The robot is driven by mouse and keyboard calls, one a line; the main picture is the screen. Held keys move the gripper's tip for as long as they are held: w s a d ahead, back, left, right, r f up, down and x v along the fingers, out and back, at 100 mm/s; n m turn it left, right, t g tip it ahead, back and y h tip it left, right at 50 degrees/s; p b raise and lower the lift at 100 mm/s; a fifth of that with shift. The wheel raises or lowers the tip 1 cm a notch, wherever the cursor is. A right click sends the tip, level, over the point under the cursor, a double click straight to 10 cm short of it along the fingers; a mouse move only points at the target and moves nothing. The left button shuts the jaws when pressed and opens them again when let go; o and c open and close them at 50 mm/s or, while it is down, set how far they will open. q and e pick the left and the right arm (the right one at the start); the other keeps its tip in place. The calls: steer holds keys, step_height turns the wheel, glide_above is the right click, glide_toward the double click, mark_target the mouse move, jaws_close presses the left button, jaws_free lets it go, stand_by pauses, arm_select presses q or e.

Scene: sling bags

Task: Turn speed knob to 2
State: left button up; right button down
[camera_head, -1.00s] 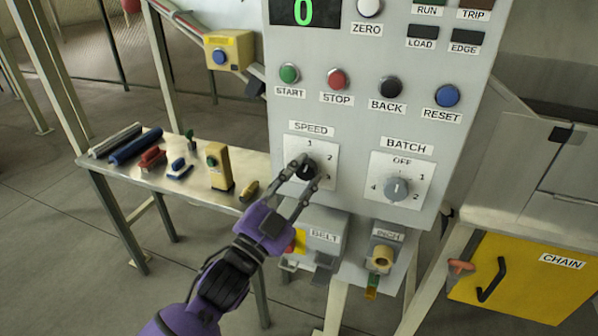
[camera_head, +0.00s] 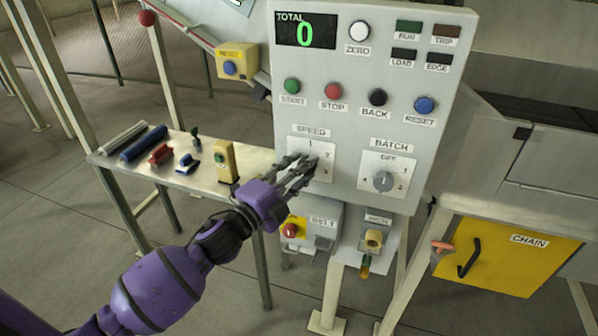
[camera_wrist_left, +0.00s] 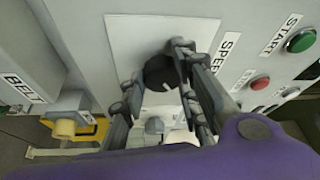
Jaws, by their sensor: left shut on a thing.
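The speed knob is a black round knob (camera_wrist_left: 160,72) on a white plate (camera_head: 325,146) marked 1, 2 and 3, under the SPEED label (camera_head: 311,130). My left gripper (camera_head: 306,167) reaches it from the lower left and is shut on it. In the left wrist view the fingers (camera_wrist_left: 155,85) stand on both sides of the knob. A short white mark shows at the knob's lower right edge there; which number it points to is hard to tell. In the head view the fingers mostly cover the knob. My right gripper is not in view.
The batch knob (camera_head: 383,181) sits to the right on the same panel. Buttons including STOP (camera_head: 333,91) are above, and a BELT box with a red button (camera_head: 291,230) is below. A bench (camera_head: 262,160) with tools stands at left.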

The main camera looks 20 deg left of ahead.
arm_select(q)
steer(key=shift+s+d+f, duration=0.1)
steer(key=shift+f, duration=0.45)
steer(key=o, duration=1)
steer(key=shift+r, duration=0.2)
steer(key=shift+r, duration=0.1)
steer(key=v, duration=1.2)
